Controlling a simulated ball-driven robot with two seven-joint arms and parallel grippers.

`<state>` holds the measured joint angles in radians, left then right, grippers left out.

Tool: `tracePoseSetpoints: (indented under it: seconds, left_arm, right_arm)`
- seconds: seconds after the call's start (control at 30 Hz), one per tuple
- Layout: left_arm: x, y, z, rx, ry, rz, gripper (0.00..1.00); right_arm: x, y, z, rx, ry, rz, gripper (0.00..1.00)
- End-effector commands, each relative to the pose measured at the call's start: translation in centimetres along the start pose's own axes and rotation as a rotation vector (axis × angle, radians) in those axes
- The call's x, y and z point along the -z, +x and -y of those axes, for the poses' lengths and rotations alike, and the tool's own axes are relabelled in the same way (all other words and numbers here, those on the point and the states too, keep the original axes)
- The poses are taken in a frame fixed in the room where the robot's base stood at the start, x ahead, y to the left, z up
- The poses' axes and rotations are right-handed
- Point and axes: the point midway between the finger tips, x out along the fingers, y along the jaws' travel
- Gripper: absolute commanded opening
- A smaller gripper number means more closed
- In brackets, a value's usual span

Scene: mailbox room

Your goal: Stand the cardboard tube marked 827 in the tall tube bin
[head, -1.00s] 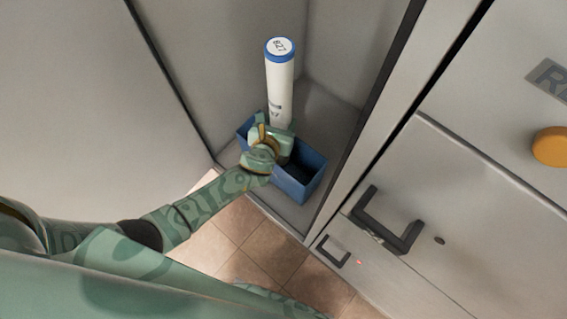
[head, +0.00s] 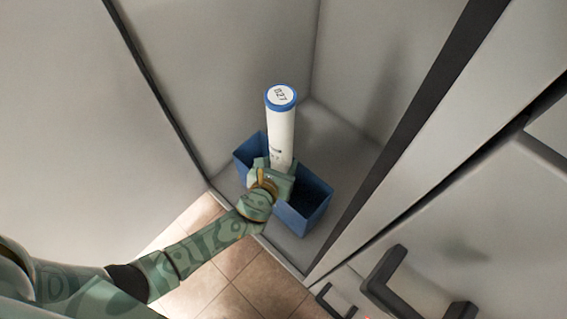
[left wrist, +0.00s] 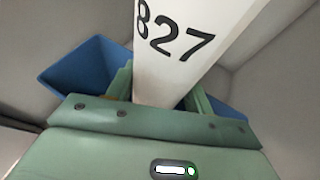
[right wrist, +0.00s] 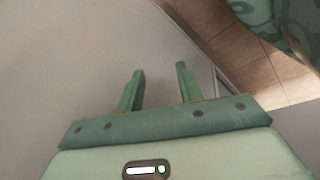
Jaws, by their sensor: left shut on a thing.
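The white cardboard tube (head: 281,130) marked 827 stands upright with a blue cap that bears the number. In the left wrist view the tube (left wrist: 185,50) shows a large 827 on its side. My left gripper (head: 276,172) is shut on the tube low on its side, with a finger on each side of it. The blue bin (head: 303,215) is around and below the gripper, on the floor of a grey recess. The tube's lower end is hidden by the gripper and bin, so I cannot tell whether it rests on the bin's bottom. My right gripper (right wrist: 158,85) is open and empty.
Grey walls (head: 220,80) enclose the recess behind and left of the bin. A grey cabinet with a dark handle (head: 405,290) stands at the right. Tan floor tiles (head: 220,265) lie in front. In the right wrist view a plain grey surface is beyond the fingers.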

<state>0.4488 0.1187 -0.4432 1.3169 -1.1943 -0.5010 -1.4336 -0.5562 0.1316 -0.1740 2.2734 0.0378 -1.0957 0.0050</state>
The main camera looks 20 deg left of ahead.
Motion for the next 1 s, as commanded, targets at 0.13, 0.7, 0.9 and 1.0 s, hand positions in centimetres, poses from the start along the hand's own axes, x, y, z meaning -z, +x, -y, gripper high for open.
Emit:
tracePoseSetpoints:
  seconds: [0.13, 0.7, 0.9, 1.0]
  left_arm:
    - [0.7, 0.3, 0.0, 0.000, 0.000, 0.000, 0.22]
    - [0.7, 0.3, 0.0, 0.000, 0.001, 0.001, 0.74]
    - [0.4, 0.2, 0.0, 0.000, 0.000, 0.002, 0.74]
    - [0.2, -1.0, 0.0, 0.000, 0.002, 0.003, 0.74]
  right_arm:
    - [1.2, -0.1, 0.1, 0.005, 0.023, -0.043, 0.36]
    - [1.6, -0.3, 0.0, 0.004, 0.030, -0.061, 0.36]
    - [1.7, -0.5, -0.1, 0.001, 0.029, -0.061, 0.36]
    - [1.0, -0.8, -0.2, -0.003, 0.013, -0.033, 0.36]
